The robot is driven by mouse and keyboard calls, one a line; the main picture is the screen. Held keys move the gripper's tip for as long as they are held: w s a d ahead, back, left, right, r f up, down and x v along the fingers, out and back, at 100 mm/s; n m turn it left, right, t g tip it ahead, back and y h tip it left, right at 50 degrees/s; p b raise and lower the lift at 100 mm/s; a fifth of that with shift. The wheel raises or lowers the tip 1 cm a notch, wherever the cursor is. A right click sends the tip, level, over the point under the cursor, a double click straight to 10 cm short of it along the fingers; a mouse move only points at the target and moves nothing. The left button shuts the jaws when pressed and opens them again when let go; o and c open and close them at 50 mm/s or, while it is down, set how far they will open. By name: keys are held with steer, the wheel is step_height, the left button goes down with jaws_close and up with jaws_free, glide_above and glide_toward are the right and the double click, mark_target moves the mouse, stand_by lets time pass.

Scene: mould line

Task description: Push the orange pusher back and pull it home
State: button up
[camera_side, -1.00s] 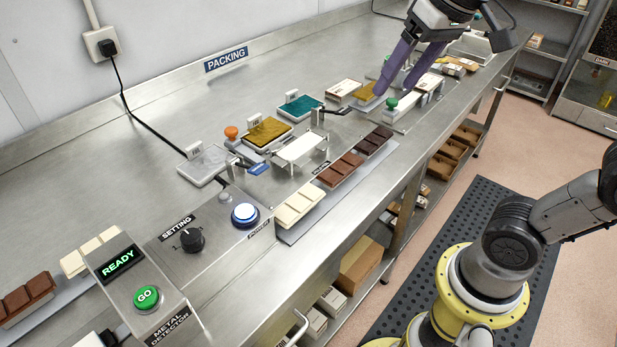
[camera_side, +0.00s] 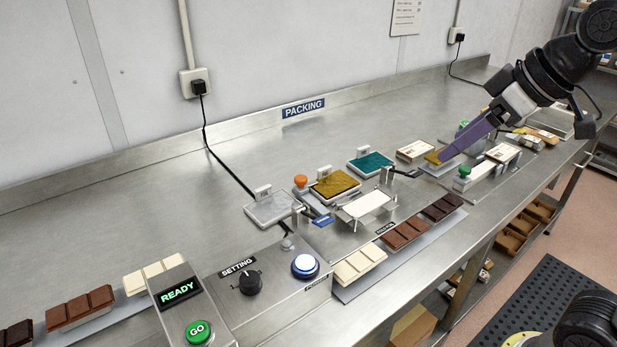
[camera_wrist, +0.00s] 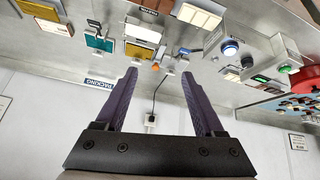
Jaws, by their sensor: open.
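The orange pusher (camera_side: 300,183) has a round orange knob and stands at the left corner of a gold-covered pad (camera_side: 334,184), with a blue label (camera_side: 322,220) in front. It also shows in the wrist view (camera_wrist: 155,66), between my fingertips in the picture but well beyond them. My gripper (camera_side: 453,150) has purple fingers. It is open and empty, well to the right of the orange pusher in the side view and apart from it. The wrist view shows my gripper (camera_wrist: 160,73) with its fingers spread wide.
A teal pad (camera_side: 371,162) and a grey pad (camera_side: 268,209) flank the gold one. A white plate (camera_side: 367,204) stands in front. A green knob (camera_side: 465,171) and cartons (camera_side: 414,149) lie near my gripper. A control box with a blue-lit button (camera_side: 305,265) is left. The bench behind is clear.

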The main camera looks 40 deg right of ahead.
steer(key=w+r, duration=0.3)
steer(key=w, duration=0.5)
steer(key=n+g+y, duration=0.1)
steer(key=n+g, duration=0.1)
steer(key=g, duration=0.1)
glide_above(301, 177)
steer(key=s+d, duration=0.2)
steer(key=s, duration=0.4)
step_height(301, 177, down, 13)
steer(key=x, duration=1.3)
steer(key=shift+w+d+f, duration=0.15)
steer(key=shift+w+f, duration=0.1)
steer(key=shift+w, duration=0.3)
jaws_close()
